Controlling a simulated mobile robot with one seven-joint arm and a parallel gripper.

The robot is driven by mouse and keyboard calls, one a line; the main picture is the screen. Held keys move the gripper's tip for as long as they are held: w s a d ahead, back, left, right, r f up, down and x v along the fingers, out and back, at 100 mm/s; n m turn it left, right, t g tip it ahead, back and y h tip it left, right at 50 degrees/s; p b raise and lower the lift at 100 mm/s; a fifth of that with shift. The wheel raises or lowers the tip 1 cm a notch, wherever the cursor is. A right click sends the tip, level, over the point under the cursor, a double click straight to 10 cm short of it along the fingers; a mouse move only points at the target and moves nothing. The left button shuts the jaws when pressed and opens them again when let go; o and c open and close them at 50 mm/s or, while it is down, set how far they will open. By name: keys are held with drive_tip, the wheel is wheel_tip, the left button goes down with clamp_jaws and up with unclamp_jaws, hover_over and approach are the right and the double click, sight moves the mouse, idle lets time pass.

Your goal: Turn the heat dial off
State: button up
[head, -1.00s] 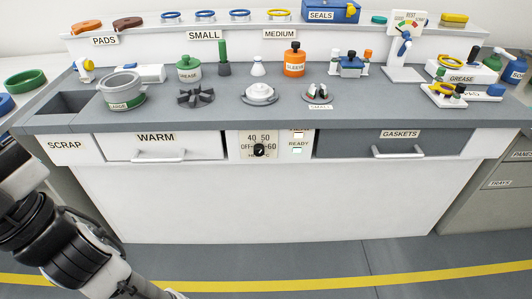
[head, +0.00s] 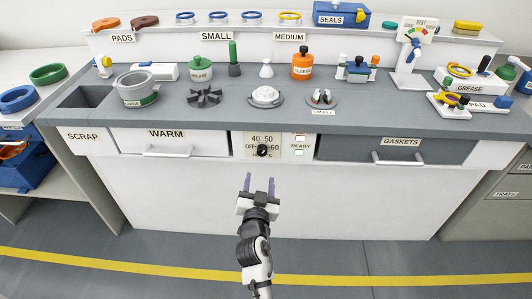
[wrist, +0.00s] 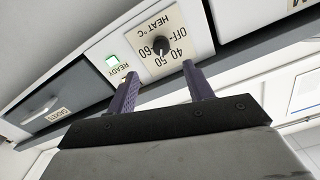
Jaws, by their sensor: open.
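The heat dial is a black round knob (head: 262,150) on a cream plate (head: 254,139) marked OFF, 40, 50 and 60, set in the bench front between two drawers. The knob also shows in the wrist view (wrist: 161,45), where the plate's lettering appears upside down. I cannot tell for sure which mark its pointer faces. My gripper (head: 259,184) is open and empty, below and in front of the dial, its fingers pointing toward the bench. In the wrist view my gripper's two purple fingers (wrist: 160,77) are apart, one on each side below the knob, not touching it.
A lit green READY lamp (head: 299,153) sits right of the dial. The WARM drawer (head: 188,144) is to the left and the GASKETS drawer (head: 352,149) to the right, both shut with protruding handles. The white panel below is clear.

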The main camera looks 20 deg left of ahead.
sight(262, 154)
drive_tip(key=p+x, duration=0.3)
drive_tip(key=x, duration=0.7)
drive_tip(key=shift+w+a+r+p, duration=0.1)
drive_tip(key=shift+w+r+p, duration=0.05)
drive_tip(key=shift+w+p, duration=0.2)
drive_tip(key=shift+w+a, duration=0.15)
drive_tip(key=shift+w, duration=0.35)
drive_tip(key=c, duration=1)
